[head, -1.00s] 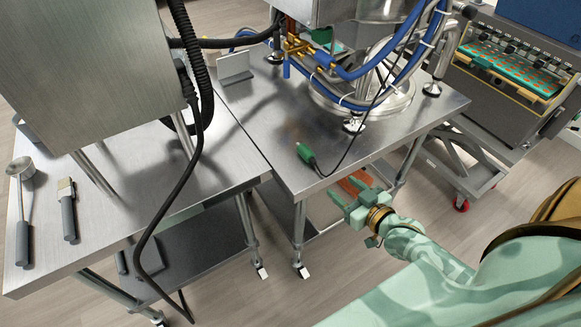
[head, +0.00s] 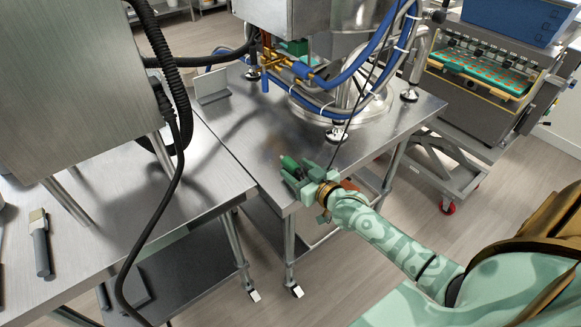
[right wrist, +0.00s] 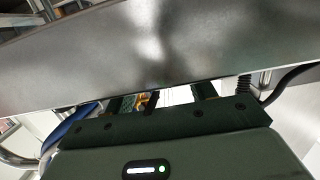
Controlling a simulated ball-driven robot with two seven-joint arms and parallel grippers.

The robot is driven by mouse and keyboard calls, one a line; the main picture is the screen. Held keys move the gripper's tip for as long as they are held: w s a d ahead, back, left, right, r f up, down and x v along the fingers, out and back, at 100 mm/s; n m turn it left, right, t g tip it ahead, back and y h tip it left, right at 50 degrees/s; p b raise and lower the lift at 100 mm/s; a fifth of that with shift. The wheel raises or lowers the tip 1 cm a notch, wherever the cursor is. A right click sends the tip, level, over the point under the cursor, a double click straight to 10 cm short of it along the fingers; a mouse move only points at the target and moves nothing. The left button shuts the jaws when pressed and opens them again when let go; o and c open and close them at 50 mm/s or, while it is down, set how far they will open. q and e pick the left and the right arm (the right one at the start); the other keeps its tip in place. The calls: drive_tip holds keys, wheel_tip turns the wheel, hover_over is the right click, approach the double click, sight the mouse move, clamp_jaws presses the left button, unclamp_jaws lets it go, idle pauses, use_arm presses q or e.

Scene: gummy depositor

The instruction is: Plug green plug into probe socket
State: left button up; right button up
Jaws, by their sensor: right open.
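The green plug (head: 289,163) lies at the near edge of the right steel table, its thin black cable running up towards the machine. My right gripper (head: 300,170) is open at the table edge, its fingers around or just beside the plug; the fingers partly hide it, and I cannot tell whether they touch it. In the right wrist view the fingertips (right wrist: 160,98) reach behind a steel surface, and the plug cannot be made out. A green part (head: 295,47) shows under the machine's box; I cannot tell whether it is the probe socket. My left gripper is out of view.
The right table (head: 240,125) carries a machine with blue hoses (head: 368,75) and brass fittings (head: 272,60). A thick black cable (head: 172,190) hangs in front of the left table (head: 115,200), where a brush (head: 40,245) lies. A tray machine (head: 480,75) stands at the right.

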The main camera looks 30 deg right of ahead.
sight(297, 169)
drive_tip(key=w, duration=0.1)
drive_tip(key=w+b, duration=0.1)
drive_tip(key=w, duration=0.1)
drive_tip(key=shift+w+a+f, duration=0.1)
drive_tip(key=shift+w+f, duration=0.2)
drive_tip(key=shift+f, duration=0.05)
drive_tip(key=shift+s+r, duration=0.1)
drive_tip(key=shift+c, duration=1.2)
drive_tip(key=c, duration=0.8)
